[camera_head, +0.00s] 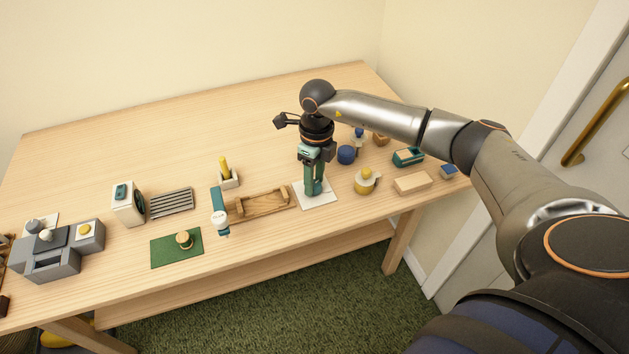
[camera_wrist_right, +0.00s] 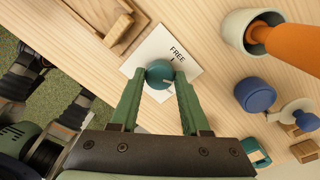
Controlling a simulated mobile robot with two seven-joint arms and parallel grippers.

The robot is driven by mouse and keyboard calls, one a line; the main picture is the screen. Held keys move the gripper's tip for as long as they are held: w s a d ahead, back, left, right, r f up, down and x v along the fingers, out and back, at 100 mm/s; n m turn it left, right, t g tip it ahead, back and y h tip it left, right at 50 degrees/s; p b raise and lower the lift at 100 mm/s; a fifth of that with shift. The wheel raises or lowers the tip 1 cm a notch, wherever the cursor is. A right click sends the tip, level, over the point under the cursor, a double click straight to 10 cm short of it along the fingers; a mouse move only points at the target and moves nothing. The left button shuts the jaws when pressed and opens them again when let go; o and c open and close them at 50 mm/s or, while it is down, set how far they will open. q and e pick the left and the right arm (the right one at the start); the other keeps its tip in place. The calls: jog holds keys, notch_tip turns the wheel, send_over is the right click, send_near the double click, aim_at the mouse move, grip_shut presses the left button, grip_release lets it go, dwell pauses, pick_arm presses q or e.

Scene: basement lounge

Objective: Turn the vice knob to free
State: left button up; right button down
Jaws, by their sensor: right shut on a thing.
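The vice knob is a round teal knob (camera_wrist_right: 160,74) on a white square plate (camera_wrist_right: 151,50) in the right wrist view. The plate carries the word FREE and a short dark line beside the knob. A pale mark shows on the knob's lower right, away from that line. My right gripper (camera_wrist_right: 161,78) is shut on the knob, with one green finger on each side. In the head view my right gripper (camera_head: 315,188) points down onto the white plate (camera_head: 304,204) and hides most of the knob. My left gripper is not in the head view.
A wooden tray (camera_head: 262,206) stands left of the plate. A yellow-topped pot (camera_head: 364,186), a blue round object (camera_head: 346,155) and a pale block (camera_head: 412,182) stand to the right. Grey blocks (camera_head: 55,256) and a green mat (camera_head: 163,251) lie left. The table's back is clear.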

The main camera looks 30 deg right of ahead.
jog(key=shift+n, duration=0.9)
jog(key=n+b, duration=0.1)
jog(key=n, duration=0.1)
jog(key=shift+w+n, duration=0.1)
jog(key=shift+n, duration=0.3)
jog(key=n+b, duration=0.1)
jog(key=n, duration=0.1)
jog(key=shift+a+n+h, duration=0.1)
jog(key=shift+n+h, duration=0.2)
jog(key=shift+n, duration=0.1)
jog(key=shift+n+b, duration=0.35)
jog(key=shift+n, duration=1.85)
jog(key=shift+r+n+b, duration=0.1)
jog(key=shift+n+b, duration=0.2)
jog(key=c, duration=0.7)
grip_release()
jog(key=shift+c, duration=0.2)
jog(key=o, duration=0.4)
jog(key=shift+c, duration=0.2)
